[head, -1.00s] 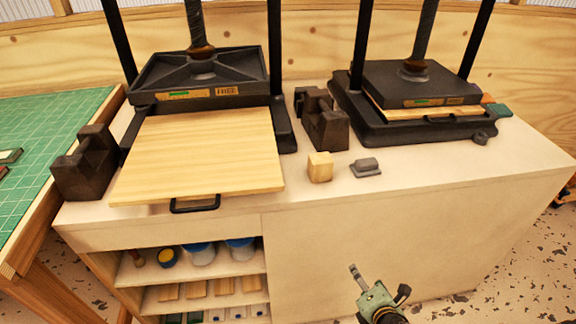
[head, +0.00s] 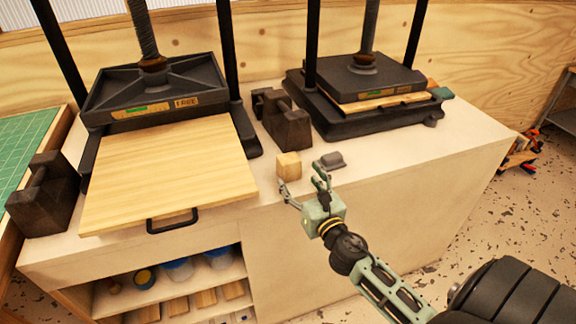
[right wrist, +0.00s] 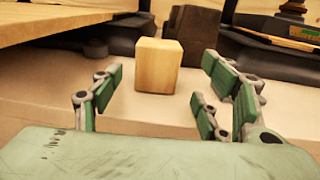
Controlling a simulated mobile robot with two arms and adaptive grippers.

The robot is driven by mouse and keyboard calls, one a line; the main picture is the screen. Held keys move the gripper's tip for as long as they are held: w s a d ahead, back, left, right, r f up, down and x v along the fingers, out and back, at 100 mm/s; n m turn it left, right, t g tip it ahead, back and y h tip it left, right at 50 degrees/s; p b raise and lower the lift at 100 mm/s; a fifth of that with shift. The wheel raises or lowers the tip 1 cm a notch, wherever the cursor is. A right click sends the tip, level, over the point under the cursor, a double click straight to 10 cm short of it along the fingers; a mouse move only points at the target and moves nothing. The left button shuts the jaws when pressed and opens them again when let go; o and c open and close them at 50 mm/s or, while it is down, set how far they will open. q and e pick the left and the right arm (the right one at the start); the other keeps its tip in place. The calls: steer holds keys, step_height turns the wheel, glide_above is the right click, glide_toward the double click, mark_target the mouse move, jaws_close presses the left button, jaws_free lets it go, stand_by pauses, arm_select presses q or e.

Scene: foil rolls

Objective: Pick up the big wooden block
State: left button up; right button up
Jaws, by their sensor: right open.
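The wooden block (head: 289,165) is a pale cube standing on the white bench top, between the two presses and near the front edge. In the right wrist view the block (right wrist: 158,66) stands ahead, between the lines of the fingers and slightly left of the picture's middle. My right gripper (head: 304,186) is open and empty, just in front of the block and apart from it. Its green-padded fingers (right wrist: 160,100) are spread wide in the wrist view. My left gripper is not in view.
A small grey object (head: 330,161) lies right of the block. Dark iron weights stand behind it (head: 283,120) and at far left (head: 44,194). The left press's wooden board (head: 165,175) juts forward with a black handle. A second press (head: 365,95) stands at right.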

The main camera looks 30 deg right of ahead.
mark_target(292, 171)
steer(key=shift+w+r, duration=0.1)
steer(key=shift+w, duration=0.45)
steer(key=w, duration=0.3)
steer(key=w+p, duration=0.1)
steer(key=shift+w+d, duration=0.2)
steer(key=shift+d, duration=0.05)
steer(key=shift+s, duration=0.1)
steer(key=c, duration=1.3)
